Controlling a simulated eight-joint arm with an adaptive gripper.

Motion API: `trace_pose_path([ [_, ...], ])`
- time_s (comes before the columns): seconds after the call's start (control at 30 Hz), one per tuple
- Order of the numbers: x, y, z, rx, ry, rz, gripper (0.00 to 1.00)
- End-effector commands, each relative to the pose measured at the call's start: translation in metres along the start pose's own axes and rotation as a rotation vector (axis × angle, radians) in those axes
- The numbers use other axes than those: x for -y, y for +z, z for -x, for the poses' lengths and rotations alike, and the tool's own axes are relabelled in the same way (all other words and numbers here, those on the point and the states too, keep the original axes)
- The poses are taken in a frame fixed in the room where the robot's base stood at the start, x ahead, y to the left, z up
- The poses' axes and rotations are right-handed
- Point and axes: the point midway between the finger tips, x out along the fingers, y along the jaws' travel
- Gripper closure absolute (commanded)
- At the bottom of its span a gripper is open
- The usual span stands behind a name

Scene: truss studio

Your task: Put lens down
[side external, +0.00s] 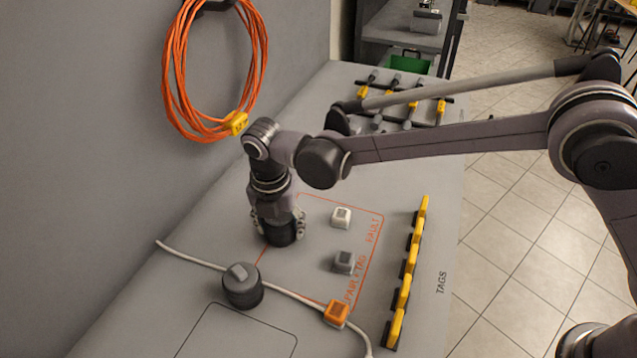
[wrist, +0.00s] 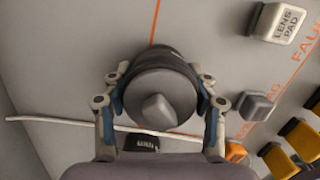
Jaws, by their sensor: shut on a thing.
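The lens, a dark round cylinder with a grey block-like knob on top, is between the fingers of my gripper in the wrist view (wrist: 157,82). My gripper (wrist: 160,104) is shut on it, with a finger on each side. In the side view the lens (side external: 279,235) is upright under my gripper (side external: 277,222), at or just above the grey bench, near the orange outline's left side. I cannot tell whether it touches the bench. A similar dark cylinder with a grey knob (side external: 242,288) stands nearer the camera.
A white block (side external: 341,217), marked LENS PAD in the wrist view, a grey block (side external: 344,262) and an orange block (side external: 337,313) sit to the right. A pale cable (side external: 190,255) crosses the bench. Yellow tags (side external: 405,290) line the right. Orange cable (side external: 168,80) hangs on the wall.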

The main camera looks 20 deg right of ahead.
Motion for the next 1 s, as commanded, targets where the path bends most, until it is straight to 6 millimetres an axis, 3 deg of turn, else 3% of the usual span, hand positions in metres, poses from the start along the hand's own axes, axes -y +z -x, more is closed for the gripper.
trace_pose_path([
  [0.17, 0.0, 0.0, -0.003, 0.0, 0.0, 0.0, 0.98],
  [0.2, 0.0, 0.0, -0.003, 0.0, 0.0, 0.0, 0.3],
  [0.23, 0.0, 0.0, -0.003, 0.0, 0.0, 0.0, 0.21],
  [0.67, 0.0, 0.0, 0.002, 0.0, 0.0, 0.0, 0.19],
  [0.77, 0.0, 0.0, 0.012, 0.0, 0.0, 0.0, 0.19],
  [1.0, 0.0, 0.0, 0.058, 0.0, 0.0, 0.001, 0.19],
])
